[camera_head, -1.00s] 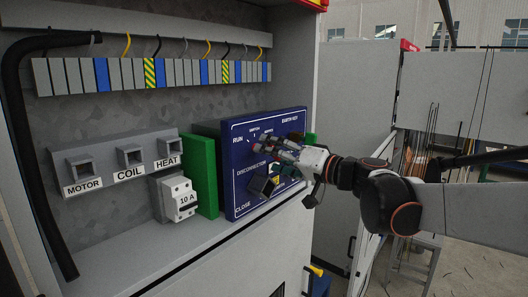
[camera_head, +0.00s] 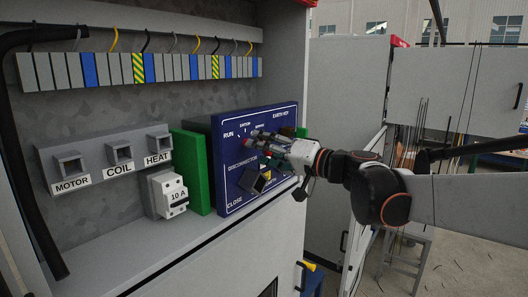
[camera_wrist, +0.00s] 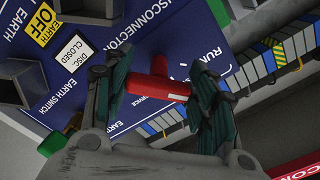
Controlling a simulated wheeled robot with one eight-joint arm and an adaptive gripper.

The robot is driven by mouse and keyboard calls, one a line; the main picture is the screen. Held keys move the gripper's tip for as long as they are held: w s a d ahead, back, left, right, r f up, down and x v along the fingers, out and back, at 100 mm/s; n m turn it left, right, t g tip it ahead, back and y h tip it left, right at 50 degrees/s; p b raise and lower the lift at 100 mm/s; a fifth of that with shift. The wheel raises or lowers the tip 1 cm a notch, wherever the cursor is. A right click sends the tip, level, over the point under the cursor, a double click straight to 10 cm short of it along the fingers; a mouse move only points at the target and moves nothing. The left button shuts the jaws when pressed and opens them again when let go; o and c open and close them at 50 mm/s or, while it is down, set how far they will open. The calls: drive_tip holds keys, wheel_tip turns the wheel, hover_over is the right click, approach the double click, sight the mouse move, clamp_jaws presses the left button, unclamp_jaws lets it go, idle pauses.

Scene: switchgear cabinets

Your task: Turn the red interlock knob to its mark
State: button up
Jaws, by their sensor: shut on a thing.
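The red interlock knob (camera_wrist: 160,86) shows in the wrist view as a red bar with a short stub, over the blue panel (camera_wrist: 150,25). My gripper (camera_wrist: 163,92) is shut on it, one dark finger at each end of the bar. Printed words "RUN" and "SERVICE" lie near the knob, partly covered by the fingers. In the head view my gripper (camera_head: 262,143) is at the upper part of the blue panel (camera_head: 232,200) and hides most of the knob. I cannot tell which mark the knob points at.
A dark block-shaped handle (camera_head: 254,181) stands out below my gripper on the panel. A green block (camera_head: 190,170) and a "10 A" breaker (camera_head: 168,194) are left of the panel. A cabinet door (camera_head: 345,130) stands to the right, behind my arm.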

drive_tip(key=m+b, duration=0.1)
drive_tip(key=m, duration=0.3)
drive_tip(key=shift+b, duration=0.4)
drive_tip(key=shift+s+r+m+b, duration=0.1)
drive_tip(key=shift+m+b, duration=0.5)
drive_tip(key=shift+m, duration=1.2)
drive_tip(key=o, duration=1.1)
drive_tip(key=shift+c, duration=0.2)
drive_tip(key=v, duration=0.7)
drive_tip(key=shift+s+d, duration=0.15)
drive_tip(key=shift+d, duration=0.05)
